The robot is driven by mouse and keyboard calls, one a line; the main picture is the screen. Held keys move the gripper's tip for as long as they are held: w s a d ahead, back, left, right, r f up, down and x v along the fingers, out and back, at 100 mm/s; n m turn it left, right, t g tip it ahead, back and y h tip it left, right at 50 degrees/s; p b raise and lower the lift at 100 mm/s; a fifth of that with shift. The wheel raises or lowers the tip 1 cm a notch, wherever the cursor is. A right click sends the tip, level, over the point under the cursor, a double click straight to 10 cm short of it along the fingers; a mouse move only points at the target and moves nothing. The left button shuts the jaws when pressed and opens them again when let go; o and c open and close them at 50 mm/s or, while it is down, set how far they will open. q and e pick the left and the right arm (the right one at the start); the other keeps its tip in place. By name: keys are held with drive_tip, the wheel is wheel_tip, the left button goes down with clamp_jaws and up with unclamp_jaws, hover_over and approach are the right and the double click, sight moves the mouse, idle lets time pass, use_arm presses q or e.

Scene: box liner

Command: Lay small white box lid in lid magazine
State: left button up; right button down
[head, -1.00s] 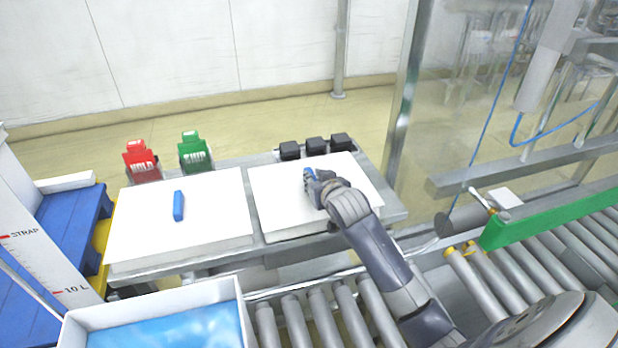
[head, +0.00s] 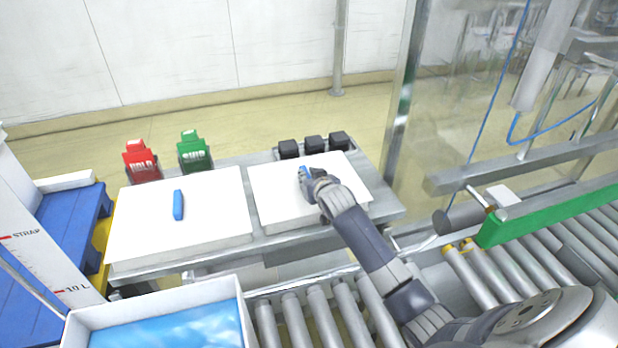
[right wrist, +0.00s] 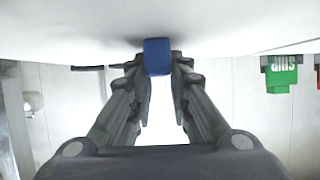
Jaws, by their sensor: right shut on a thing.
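The small white box lid (head: 282,199) is at the right of the metal table, with a blue grip (head: 304,171) on top. My right gripper (head: 309,179) is shut on this blue grip. In the right wrist view, the blue grip (right wrist: 157,56) sits between the fingertips (right wrist: 157,68), with the white lid surface (right wrist: 70,25) across the top. I cannot tell whether the lid touches what is under it. A larger white lid (head: 215,218) with its own blue grip (head: 178,205) lies to the left. My left gripper is not in view.
Red (head: 140,160) and green (head: 193,152) signs stand behind the lids. Several black blocks (head: 314,145) sit at the table's back edge. A white box with blue lining (head: 165,325) and a roller conveyor (head: 296,320) are in front. A green rail (head: 540,215) is at right.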

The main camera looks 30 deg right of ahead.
drive_tip(key=shift+f, duration=0.15)
drive_tip(key=c, duration=1.5)
unclamp_jaws()
